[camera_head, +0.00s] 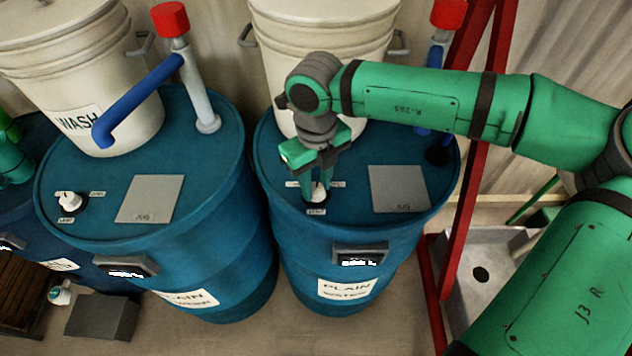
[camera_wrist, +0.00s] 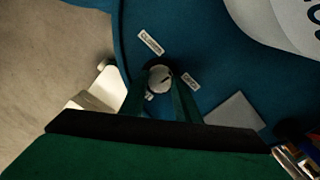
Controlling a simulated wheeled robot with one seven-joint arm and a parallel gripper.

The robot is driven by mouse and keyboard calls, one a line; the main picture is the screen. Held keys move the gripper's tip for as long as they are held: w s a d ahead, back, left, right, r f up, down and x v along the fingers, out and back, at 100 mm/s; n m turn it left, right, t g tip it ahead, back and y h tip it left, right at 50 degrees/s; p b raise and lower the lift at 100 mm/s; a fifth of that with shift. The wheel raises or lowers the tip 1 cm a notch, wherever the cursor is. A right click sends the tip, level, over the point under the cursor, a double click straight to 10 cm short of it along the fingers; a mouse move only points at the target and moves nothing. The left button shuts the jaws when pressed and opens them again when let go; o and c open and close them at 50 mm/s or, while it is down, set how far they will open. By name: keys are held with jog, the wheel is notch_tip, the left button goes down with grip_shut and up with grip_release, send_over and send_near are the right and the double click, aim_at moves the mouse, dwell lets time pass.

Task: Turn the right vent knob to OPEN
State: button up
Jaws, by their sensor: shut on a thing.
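The right vent knob (camera_head: 318,192) is a small white knob on top of the right blue drum (camera_head: 283,170), near its front edge. My gripper (camera_head: 318,194) points down over it and is shut on it, one finger on each side. In the wrist view the knob (camera_wrist: 159,78) shows between the two fingers (camera_wrist: 160,90), with a dark pointer line on its face. Small white labels sit around it, one at upper left (camera_wrist: 151,41) and one at right (camera_wrist: 191,81). Their words are too small to read surely.
The left blue drum (camera_head: 225,180) carries a similar white knob (camera_head: 69,200), a grey plate and a white WASH bucket (camera_head: 90,70). A grey plate (camera_head: 398,188) lies right of my gripper. Another white bucket (camera_head: 330,25) stands behind it. A red frame (camera_head: 470,180) and grey sink (camera_head: 485,262) are at right.

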aim_at(317, 188)
jog(key=m, duration=0.7)
jog(key=shift+d, duration=0.15)
jog(key=shift+s, duration=0.1)
dwell(0.3)
jog(key=o, duration=1)
jog(key=shift+o, duration=0.2)
notch_tip(317, 188, up, 11)
jog(key=shift+f, duration=0.15)
